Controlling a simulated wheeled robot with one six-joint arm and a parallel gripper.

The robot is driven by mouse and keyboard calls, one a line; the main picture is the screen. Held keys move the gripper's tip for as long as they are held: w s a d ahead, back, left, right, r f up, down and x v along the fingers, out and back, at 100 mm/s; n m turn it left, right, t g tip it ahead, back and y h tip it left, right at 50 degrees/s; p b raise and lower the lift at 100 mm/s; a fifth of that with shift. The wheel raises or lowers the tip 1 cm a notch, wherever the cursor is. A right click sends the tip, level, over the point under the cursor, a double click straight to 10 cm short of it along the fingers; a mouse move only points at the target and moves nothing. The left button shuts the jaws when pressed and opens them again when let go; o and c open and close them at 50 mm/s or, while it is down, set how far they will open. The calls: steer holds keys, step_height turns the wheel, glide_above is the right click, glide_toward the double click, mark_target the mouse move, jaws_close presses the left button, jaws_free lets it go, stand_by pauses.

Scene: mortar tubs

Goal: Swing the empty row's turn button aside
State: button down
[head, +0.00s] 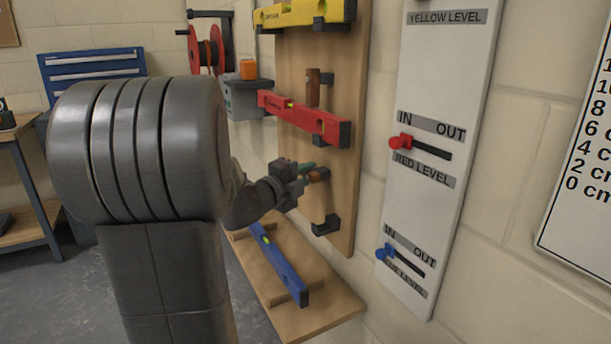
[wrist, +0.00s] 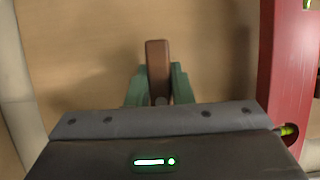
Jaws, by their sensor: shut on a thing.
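The empty row on the wooden board (head: 285,60) has a bare black bracket (head: 326,225) low on the right. Its brown wooden turn button (head: 319,175) sits above that bracket, partly hidden by my gripper. In the wrist view the turn button (wrist: 158,60) stands between the green fingertips and runs parallel to the red level, so it lies sideways along the row. My gripper (head: 307,168) is shut on it, and its fingertips show in the wrist view (wrist: 157,88).
The red level (head: 305,118) hangs just above, with an upright turn button (head: 313,85). The yellow level (head: 300,12) hangs at the top. The blue level (head: 278,262) lies on a wooden shelf (head: 325,312) below. A white IN/OUT slider panel (head: 425,200) is on the right.

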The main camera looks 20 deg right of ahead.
steer(key=c, duration=1.3)
jaws_free()
steer(key=shift+s, duration=0.15)
steer(key=p+v, duration=0.1)
steer(key=v, duration=1.2)
steer(key=shift+s+a, duration=0.15)
steer(key=shift+a, duration=0.2)
steer(key=shift+d, duration=0.15)
steer(key=b+x, duration=0.1)
steer(key=x, duration=1.2)
steer(key=shift+w+d, duration=0.25)
